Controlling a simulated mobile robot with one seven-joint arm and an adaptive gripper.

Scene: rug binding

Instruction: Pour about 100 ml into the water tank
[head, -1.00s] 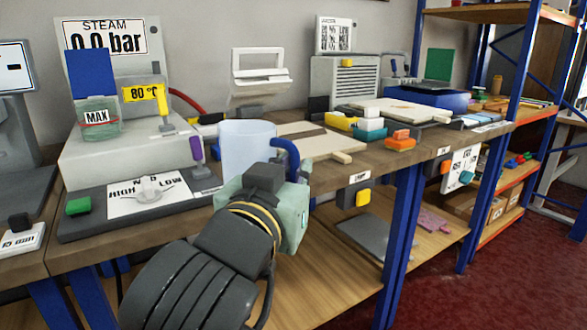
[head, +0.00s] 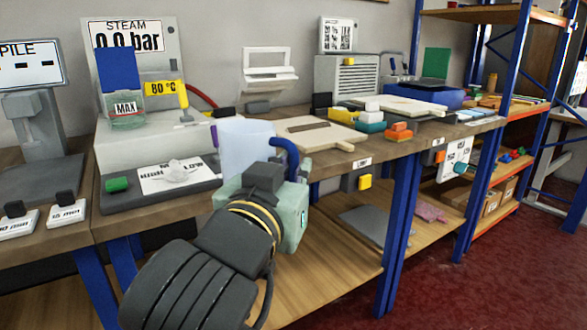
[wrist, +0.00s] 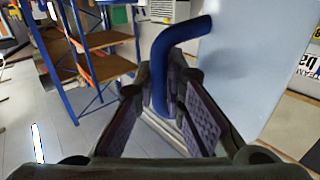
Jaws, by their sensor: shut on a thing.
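The water tank (head: 127,121) is a clear greenish container with a MAX label, on top of the grey steam unit at the left of the bench in the head view. A blue lid or panel (head: 117,69) stands upright above it. My gripper (wrist: 166,105) is shut on the blue handle of a translucent pale jug. The jug (head: 243,150) is upright in the head view, right of the steam unit. In the wrist view the jug (wrist: 243,65) fills the right side, with its blue handle (wrist: 172,55) between the fingers. I cannot tell the liquid level inside it.
The steam unit has a dial plate (head: 178,177), a green button (head: 117,185) and a gauge panel (head: 131,40) reading 0.0 bar. A wooden board (head: 318,135) and coloured blocks (head: 398,131) lie to the right. Timer blocks (head: 67,210) sit at the left.

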